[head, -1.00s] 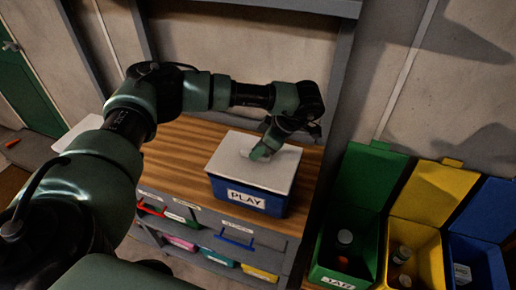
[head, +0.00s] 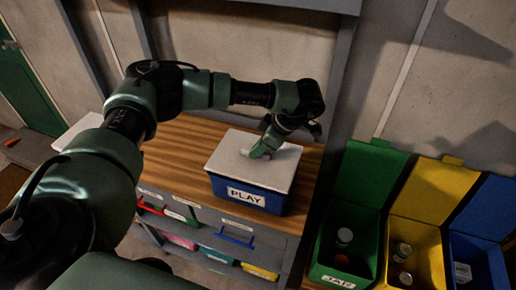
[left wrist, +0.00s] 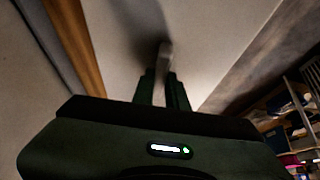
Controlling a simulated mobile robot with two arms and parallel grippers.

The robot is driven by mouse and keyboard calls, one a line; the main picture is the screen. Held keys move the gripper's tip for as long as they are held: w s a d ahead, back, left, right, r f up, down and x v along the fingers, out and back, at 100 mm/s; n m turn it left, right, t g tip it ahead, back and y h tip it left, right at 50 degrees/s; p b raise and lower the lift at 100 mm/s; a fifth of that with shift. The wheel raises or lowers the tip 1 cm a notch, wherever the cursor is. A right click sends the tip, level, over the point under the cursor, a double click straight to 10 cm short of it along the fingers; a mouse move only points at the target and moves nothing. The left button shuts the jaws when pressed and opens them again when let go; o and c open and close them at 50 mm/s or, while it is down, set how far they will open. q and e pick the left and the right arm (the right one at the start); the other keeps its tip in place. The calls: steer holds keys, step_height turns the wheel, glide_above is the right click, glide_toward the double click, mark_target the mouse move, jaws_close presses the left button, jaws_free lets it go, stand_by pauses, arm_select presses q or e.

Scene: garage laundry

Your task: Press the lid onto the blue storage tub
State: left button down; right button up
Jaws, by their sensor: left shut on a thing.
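The blue storage tub (head: 220,188) stands on the wooden worktop, its front label reading PLAY. A pale grey-white lid (head: 270,178) lies across its top and looks about level. Whether its edges are fully seated cannot be told. My left gripper (head: 258,153) is over the middle of the lid, pointing down. In the left wrist view its fingers (left wrist: 163,85) are shut on a thin pale upright piece, which looks like the lid's handle (left wrist: 165,52), with the lid surface (left wrist: 215,40) around it. My right gripper is not in view.
The wooden worktop (head: 185,143) is clear left of the tub. Labelled drawers and coloured bins sit below it. Open green (head: 322,243), yellow (head: 428,245) and blue (head: 485,252) bins stand at the right. A grey shelf post (head: 340,75) rises behind the tub.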

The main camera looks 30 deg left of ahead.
arm_select(q)
steer(key=shift+f, duration=0.1)
steer(key=shift+f+b, duration=0.45)
steer(key=shift+b, duration=0.15)
stand_by(0.7)
steer(key=c, duration=0.9)
jaws_free()
steer(key=shift+o, duration=0.2)
steer(key=shift+r, duration=0.1)
steer(key=shift+r+p, duration=2.05)
steer(key=shift+r, duration=1.45)
